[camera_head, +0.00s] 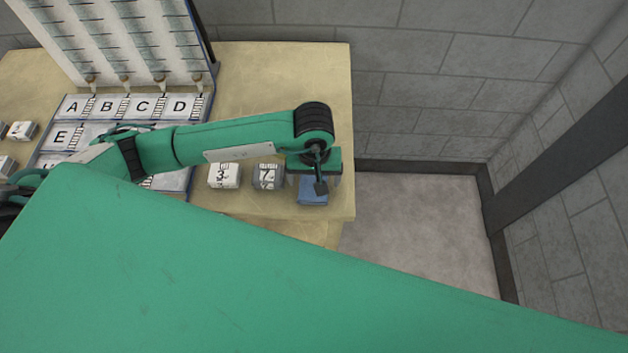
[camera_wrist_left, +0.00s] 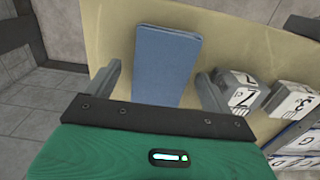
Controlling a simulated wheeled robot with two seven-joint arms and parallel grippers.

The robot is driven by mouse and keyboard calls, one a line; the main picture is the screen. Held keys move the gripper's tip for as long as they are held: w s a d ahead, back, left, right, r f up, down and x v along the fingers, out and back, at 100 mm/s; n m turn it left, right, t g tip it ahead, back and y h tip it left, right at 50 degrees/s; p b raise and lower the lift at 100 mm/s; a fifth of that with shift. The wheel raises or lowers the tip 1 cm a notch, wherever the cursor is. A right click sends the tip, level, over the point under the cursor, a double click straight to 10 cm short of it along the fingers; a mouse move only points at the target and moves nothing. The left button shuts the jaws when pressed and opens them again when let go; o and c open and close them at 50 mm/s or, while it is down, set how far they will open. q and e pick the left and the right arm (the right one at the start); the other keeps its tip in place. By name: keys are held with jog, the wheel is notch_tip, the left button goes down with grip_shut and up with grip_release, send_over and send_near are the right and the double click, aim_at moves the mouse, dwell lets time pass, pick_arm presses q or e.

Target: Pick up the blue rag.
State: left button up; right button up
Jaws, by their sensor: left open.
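The blue rag (camera_head: 312,190) lies flat on the tan table near its right edge. It also shows in the left wrist view (camera_wrist_left: 166,62) as a folded rectangle, lying between my two fingers. My left gripper (camera_head: 318,180) is above the rag in the head view. In the left wrist view, my left gripper (camera_wrist_left: 160,82) is open, with one finger on each side of the rag. Whether the fingers touch the table or the rag I cannot tell. My right gripper is not in view.
A grey numbered block (camera_head: 267,176) stands just left of the rag, close to one finger. A white block marked 3 (camera_head: 223,176) is farther left. A lettered tray (camera_head: 72,104) stands at the left. The table (camera_head: 290,85) is bare behind the arm.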

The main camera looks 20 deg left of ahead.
aim_at(314, 181)
pick_arm(q)
jog(key=c, duration=1.1)
jog(key=shift+o, duration=0.2)
jog(key=shift+r, duration=0.6)
notch_tip(314, 181, up, 19)
jog(key=b, duration=0.5)
jog(key=shift+f, duration=0.1)
